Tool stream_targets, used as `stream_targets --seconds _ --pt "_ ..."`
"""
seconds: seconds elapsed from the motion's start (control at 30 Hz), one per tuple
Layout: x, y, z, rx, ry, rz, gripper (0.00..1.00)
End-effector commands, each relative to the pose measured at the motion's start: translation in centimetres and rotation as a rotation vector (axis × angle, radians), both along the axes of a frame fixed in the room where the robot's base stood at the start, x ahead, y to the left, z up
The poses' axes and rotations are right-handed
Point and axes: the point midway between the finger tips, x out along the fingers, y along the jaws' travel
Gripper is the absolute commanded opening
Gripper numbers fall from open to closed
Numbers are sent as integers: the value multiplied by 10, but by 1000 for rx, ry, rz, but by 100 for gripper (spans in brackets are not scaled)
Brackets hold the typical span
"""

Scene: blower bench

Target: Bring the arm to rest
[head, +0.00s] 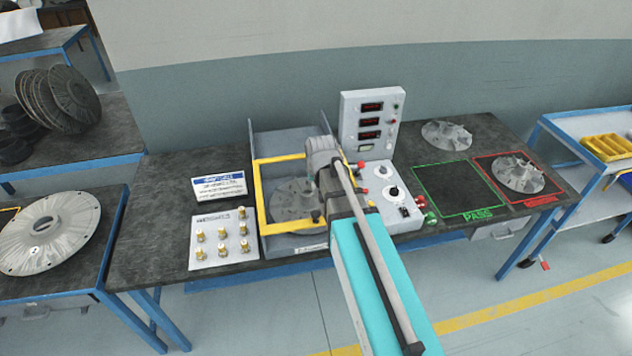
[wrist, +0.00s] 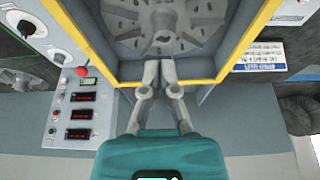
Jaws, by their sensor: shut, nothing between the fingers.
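My arm (head: 375,265) reaches from the front over the bench to the grey test bay (head: 290,138) with a yellow frame. My gripper (wrist: 161,68) is shut and empty in the wrist view. Its fingertips appear over the edge of the yellow frame (wrist: 218,60); whether they touch it I cannot tell. A grey bladed impeller (head: 293,198) lies inside the bay and also shows in the wrist view (wrist: 160,25). In the head view my fingers are hidden behind my own arm.
A control box (head: 371,105) with red displays and a knob panel (head: 392,192) stand just right of the bay. A plate of brass fittings (head: 222,240) lies left. One impeller (head: 447,136) lies behind the green PASS square (head: 455,190), another (head: 520,173) in the red square.

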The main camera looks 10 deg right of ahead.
Motion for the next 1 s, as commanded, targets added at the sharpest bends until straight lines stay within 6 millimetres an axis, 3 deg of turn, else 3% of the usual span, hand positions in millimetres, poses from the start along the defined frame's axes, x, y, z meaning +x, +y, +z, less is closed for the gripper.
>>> stream_targets --seconds 0.63,0.77,1.0 --pt "-8 -1 1 0 10 -1 0" --pt "-34 0 -14 1 59 1 0" --pt "-114 1 -50 1 225 10 0"
